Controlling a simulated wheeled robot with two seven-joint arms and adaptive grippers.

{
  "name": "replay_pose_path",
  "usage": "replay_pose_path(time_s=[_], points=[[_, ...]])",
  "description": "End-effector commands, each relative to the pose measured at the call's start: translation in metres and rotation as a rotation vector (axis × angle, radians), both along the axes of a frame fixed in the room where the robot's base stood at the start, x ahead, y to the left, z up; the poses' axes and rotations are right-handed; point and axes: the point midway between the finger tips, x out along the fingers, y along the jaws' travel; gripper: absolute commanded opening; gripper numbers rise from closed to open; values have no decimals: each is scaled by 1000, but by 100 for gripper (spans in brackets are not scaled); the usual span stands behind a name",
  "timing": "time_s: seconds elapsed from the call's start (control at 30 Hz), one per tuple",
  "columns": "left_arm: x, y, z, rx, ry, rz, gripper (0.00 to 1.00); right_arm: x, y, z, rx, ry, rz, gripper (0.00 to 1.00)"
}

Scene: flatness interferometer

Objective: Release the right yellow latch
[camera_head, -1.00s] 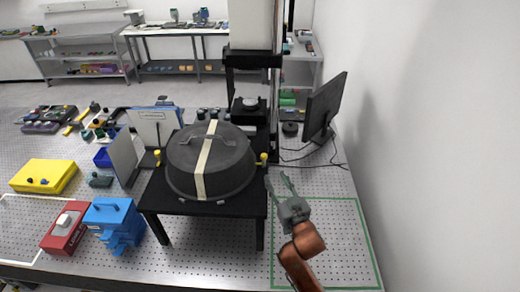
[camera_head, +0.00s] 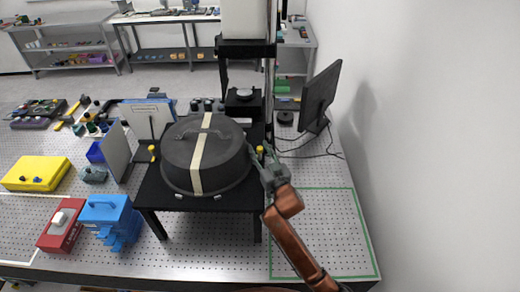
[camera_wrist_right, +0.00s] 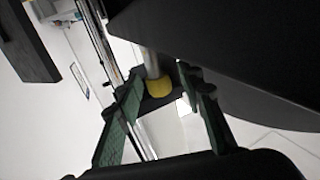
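The right yellow latch (camera_head: 260,149) stands at the right side of the dark round cover (camera_head: 181,155), which has a cream stripe and a handle. The left yellow latch (camera_head: 152,149) is on the other side. My right gripper (camera_head: 261,162) is at the right latch, beside the cover. In the right wrist view the yellow end of the latch (camera_wrist_right: 159,87) lies between the two green-grey fingers of my right gripper (camera_wrist_right: 160,82), which stand apart on either side of it. I cannot tell whether a finger touches it. My left gripper is not in view.
The cover sits on a black stand (camera_head: 210,201). A monitor (camera_head: 320,97) with cables stands at the right. Left are a blue box (camera_head: 104,209), a red box (camera_head: 62,222) and a yellow case (camera_head: 36,173).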

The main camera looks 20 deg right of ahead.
Motion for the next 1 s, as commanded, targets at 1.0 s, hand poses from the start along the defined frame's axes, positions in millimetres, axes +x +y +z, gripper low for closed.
replay_pose_path(time_s=[1.0], points=[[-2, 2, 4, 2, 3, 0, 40, -1, -1, 1, -1, 0, 21, 0]])
